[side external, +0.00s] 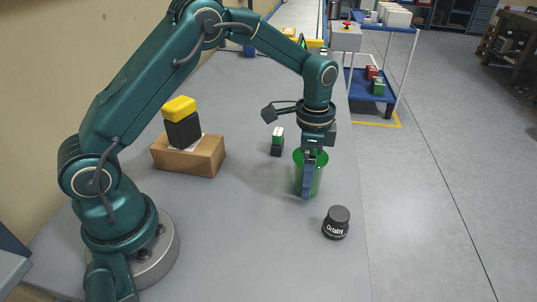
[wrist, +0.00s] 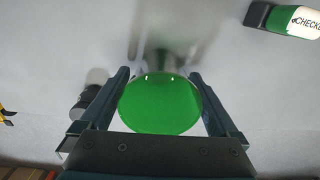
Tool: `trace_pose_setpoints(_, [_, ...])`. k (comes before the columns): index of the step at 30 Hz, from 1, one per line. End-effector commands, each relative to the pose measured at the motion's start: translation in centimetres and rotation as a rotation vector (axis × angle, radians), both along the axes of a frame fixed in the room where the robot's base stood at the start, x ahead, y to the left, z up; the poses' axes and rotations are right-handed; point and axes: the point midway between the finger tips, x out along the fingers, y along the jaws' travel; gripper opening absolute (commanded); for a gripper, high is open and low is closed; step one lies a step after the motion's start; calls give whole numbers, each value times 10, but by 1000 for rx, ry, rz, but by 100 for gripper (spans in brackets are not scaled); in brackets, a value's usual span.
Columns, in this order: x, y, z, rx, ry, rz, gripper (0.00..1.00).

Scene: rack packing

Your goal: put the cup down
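The gripper looks shut on the cup. One finger covers part of the cup in the side view. The cup's base is at or very near the table top; I cannot tell if it touches.
A black jar (side external: 336,223) stands near the cup, towards the front. A cardboard box (side external: 188,155) bears a yellow and black item (side external: 181,122). The table's right edge is close to the cup.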

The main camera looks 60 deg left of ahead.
Motion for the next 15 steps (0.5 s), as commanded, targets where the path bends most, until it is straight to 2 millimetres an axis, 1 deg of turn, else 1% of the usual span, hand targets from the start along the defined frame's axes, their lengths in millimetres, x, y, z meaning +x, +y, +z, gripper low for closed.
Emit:
trace_pose_setpoints(6, [0,0,0,0,0,0,100])
trace_pose_setpoints(9, [0,0,4,0,-1,0,100])
trace_pose_setpoints(11, [1,0,10,0,-4,0,100])
trace_pose_setpoints(14, [1,0,26,0,-6,0,100])
trace_pose_setpoints(15, [1,0,34,0,-7,0,100])
